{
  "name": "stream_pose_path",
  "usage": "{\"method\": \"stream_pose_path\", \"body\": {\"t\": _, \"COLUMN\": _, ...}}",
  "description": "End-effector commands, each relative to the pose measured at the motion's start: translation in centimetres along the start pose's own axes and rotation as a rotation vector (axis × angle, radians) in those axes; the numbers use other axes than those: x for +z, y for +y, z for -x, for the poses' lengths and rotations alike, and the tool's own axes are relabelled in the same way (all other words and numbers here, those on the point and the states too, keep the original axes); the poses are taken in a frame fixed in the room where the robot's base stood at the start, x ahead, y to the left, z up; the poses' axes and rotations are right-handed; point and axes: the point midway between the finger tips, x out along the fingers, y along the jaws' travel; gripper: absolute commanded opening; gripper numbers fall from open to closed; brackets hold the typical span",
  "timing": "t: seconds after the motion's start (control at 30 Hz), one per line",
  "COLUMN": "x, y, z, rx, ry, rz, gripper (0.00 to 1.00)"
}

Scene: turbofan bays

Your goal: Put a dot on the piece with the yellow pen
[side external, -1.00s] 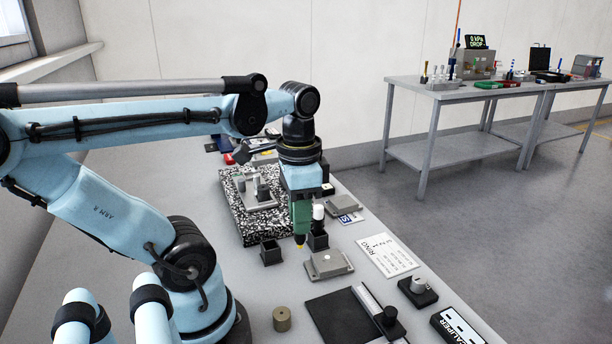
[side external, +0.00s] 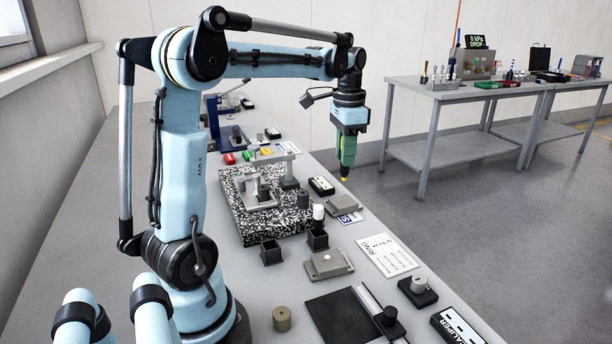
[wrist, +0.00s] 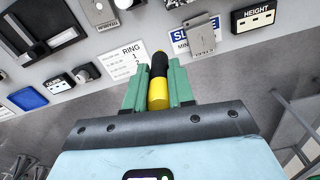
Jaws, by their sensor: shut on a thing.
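My gripper (side external: 346,158) has green fingers shut on the yellow pen (side external: 344,179). In the side view its yellow end shows below the fingers, pointing down. In the wrist view the pen (wrist: 158,92) shows yellow and black between the fingers (wrist: 157,90). The gripper hangs high near the table's right edge, apart from everything on it. I cannot tell which object is the piece. A grey block with a small pale knob (side external: 329,264) lies on the table. Another grey plate (side external: 343,205) lies farther back, and also shows in the wrist view (wrist: 199,32).
A black cup holding a white-topped item (side external: 317,239) stands beside an empty black cup (side external: 270,253). A speckled slab (side external: 240,222) bears a metal fixture. A brown cylinder (side external: 282,318), a RING card (side external: 388,255) and a black plate (side external: 340,320) lie nearer the front.

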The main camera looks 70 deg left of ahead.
Motion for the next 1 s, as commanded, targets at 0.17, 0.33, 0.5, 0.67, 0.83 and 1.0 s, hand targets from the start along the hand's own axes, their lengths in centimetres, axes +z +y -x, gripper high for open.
{"method": "stream_pose_path", "body": {"t": 0.17, "x": -2.0, "y": -4.4, "z": -1.7, "rx": 0.0, "ry": 0.0, "rz": 0.003, "gripper": 0.0}}
{"method": "stream_pose_path", "body": {"t": 0.33, "x": -3.1, "y": -7.6, "z": -3.4, "rx": 0.0, "ry": 0.0, "rz": 0.002, "gripper": 0.0}}
{"method": "stream_pose_path", "body": {"t": 0.5, "x": -3.6, "y": -9.3, "z": -4.6, "rx": 0.0, "ry": 0.0, "rz": 0.0, "gripper": 0.0}}
{"method": "stream_pose_path", "body": {"t": 0.67, "x": -3.7, "y": -9.9, "z": -5.2, "rx": 0.0, "ry": 0.0, "rz": 0.0, "gripper": 0.0}}
{"method": "stream_pose_path", "body": {"t": 0.83, "x": -3.7, "y": -9.9, "z": -6.4, "rx": 0.0, "ry": 0.0, "rz": 0.0, "gripper": 0.0}}
{"method": "stream_pose_path", "body": {"t": 1.0, "x": -3.7, "y": -9.8, "z": -8.1, "rx": 0.0, "ry": 0.0, "rz": 0.0, "gripper": 0.0}}
